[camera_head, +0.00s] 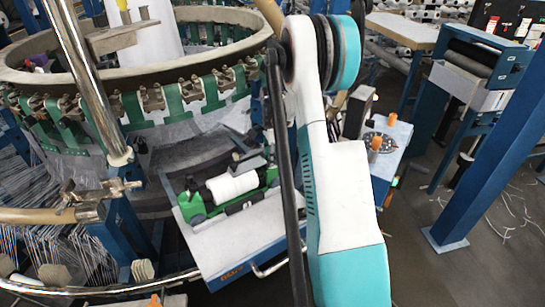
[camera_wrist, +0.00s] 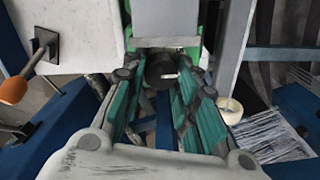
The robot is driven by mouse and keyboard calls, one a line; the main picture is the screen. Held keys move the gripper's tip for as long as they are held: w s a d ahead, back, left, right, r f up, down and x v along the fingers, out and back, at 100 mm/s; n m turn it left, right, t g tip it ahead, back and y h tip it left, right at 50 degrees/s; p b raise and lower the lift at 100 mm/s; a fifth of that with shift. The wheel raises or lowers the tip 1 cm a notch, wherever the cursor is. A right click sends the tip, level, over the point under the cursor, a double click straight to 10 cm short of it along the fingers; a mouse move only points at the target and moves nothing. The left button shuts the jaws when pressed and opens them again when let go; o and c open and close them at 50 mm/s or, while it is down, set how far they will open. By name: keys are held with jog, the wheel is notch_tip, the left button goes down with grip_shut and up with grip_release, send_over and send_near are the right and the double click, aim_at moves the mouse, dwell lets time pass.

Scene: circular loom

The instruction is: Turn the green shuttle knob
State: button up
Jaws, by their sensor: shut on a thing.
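In the head view a green shuttle (camera_head: 192,196) with a white bobbin (camera_head: 232,187) lies on a pale tray at the front of the loom. In the wrist view, green shuttle body (camera_wrist: 208,22) shows at the top, beside a grey block. My gripper (camera_wrist: 165,74) reaches toward it, its teal-padded fingers closed on a dark rounded knob (camera_wrist: 158,72) just below the green part. The fingers partly cover the knob, so its turn angle cannot be told. In the head view my white and teal arm hides the gripper and knob.
The round loom ring (camera_head: 130,78) with green straps stands at the left. A blue post (camera_head: 490,130) stands at the right. An orange-tipped lever (camera_wrist: 13,90) is left of my gripper. Orange knobs (camera_head: 376,143) sit on a box right of my arm.

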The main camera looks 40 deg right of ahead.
jog(key=n, duration=0.3)
jog(key=shift+w+n+p, duration=0.1)
jog(key=shift+n+p, duration=0.25)
jog(key=shift+n, duration=0.05)
jog(key=n, duration=0.3)
jog(key=shift+n, duration=0.4)
jog(key=n+p, duration=0.1)
jog(key=n, duration=0.3)
jog(key=shift+w, duration=0.15)
jog(key=shift+n, duration=1.7)
jog(key=o, duration=1.1)
